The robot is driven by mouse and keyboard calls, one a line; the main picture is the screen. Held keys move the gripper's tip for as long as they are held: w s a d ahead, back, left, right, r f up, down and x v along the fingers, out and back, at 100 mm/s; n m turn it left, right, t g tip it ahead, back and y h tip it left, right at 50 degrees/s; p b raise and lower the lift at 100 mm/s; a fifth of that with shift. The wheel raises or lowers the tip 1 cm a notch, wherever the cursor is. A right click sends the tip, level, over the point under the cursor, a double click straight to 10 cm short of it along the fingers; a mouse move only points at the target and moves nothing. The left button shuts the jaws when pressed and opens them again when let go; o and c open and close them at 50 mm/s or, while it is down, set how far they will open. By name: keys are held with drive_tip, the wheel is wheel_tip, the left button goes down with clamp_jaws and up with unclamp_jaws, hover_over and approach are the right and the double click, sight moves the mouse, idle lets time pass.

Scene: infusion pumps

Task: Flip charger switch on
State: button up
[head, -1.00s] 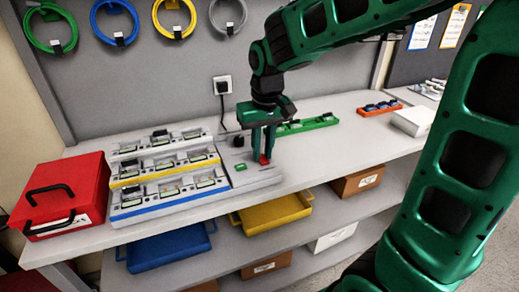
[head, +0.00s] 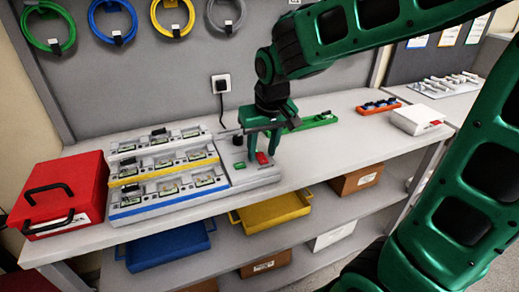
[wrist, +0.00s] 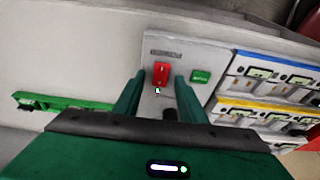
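The charger (head: 245,180) is a light grey flat-topped unit on the bench, at the right end of the pump rows. Its red rocker switch (head: 261,158) shows below my gripper, and in the wrist view the switch (wrist: 161,73) is unobstructed. In the wrist view, the fingertips (wrist: 156,78) lie to either side of the switch. I cannot tell whether they touch the panel.
Tiered pump racks (head: 165,170) stand directly left of the charger, with a red case (head: 60,190) beyond them. The bench between has free room.

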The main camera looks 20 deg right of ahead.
drive_tip(key=v, duration=1)
drive_tip(key=shift+r, duration=0.35)
drive_tip(key=shift+d, duration=0.1)
drive_tip(key=s+d+f+m+g, duration=0.1)
drive_tip(key=s+d+f+m, duration=0.1)
drive_tip(key=s+d+f, duration=0.2)
drive_tip(key=s+d+f+m+g, duration=0.1)
drive_tip(key=s+d+f+m, duration=0.1)
drive_tip(key=s+d, duration=0.5)
drive_tip(key=s+d+f+m+g, duration=0.1)
drive_tip(key=s+d+f, duration=0.4)
drive_tip(key=s, duration=0.5)
drive_tip(key=shift+d+f+m, duration=0.35)
drive_tip(key=shift+d+m, duration=0.1)
drive_tip(key=shift+m, duration=0.25)
drive_tip(key=shift+w+f, duration=0.25)
drive_tip(key=shift+w, duration=0.3)
